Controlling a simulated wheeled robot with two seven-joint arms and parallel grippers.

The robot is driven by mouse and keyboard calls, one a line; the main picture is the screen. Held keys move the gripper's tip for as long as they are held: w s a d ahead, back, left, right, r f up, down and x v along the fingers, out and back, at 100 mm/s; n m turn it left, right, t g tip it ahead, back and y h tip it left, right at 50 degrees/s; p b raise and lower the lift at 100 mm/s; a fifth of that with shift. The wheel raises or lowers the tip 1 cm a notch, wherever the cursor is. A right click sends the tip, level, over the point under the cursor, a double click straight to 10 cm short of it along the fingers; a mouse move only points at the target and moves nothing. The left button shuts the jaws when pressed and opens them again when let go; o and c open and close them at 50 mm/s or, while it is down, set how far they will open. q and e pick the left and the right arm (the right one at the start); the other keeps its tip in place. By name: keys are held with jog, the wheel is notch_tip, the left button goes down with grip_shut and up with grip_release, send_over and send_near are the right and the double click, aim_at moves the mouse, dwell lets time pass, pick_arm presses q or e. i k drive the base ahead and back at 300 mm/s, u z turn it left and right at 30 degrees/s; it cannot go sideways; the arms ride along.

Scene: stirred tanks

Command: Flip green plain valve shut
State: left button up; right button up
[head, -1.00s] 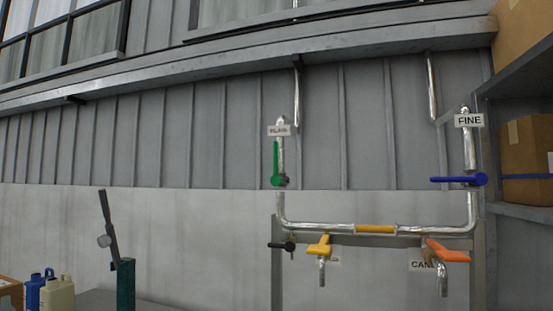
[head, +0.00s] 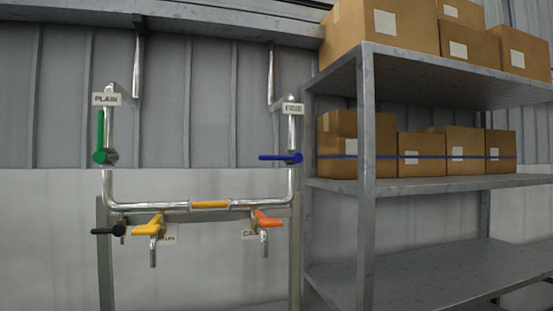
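The green valve handle (head: 101,138) stands upright, in line with the left vertical pipe, just below the PLAIN label (head: 106,99). Its round green hub sits on the pipe at the handle's lower end. Neither of my grippers shows in the head view, so nothing is touching the handle.
A blue handle (head: 280,158) lies horizontal across the right pipe under another label (head: 293,108). Below are a black handle (head: 108,231), a yellow tap (head: 150,226) and an orange tap (head: 266,219). A grey shelf rack (head: 366,180) with several cardboard boxes stands at right.

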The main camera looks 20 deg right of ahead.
aim_at(100, 133)
jog(key=z, duration=0.05)
jog(key=k, duration=0.65)
jog(key=u, duration=0.5)
jog(key=i, duration=0.5)
jog(key=u, duration=0.6)
jog(key=i, duration=0.8)
jog(key=z, duration=1)
jog(key=i, duration=0.45)
jog(key=z, duration=0.55)
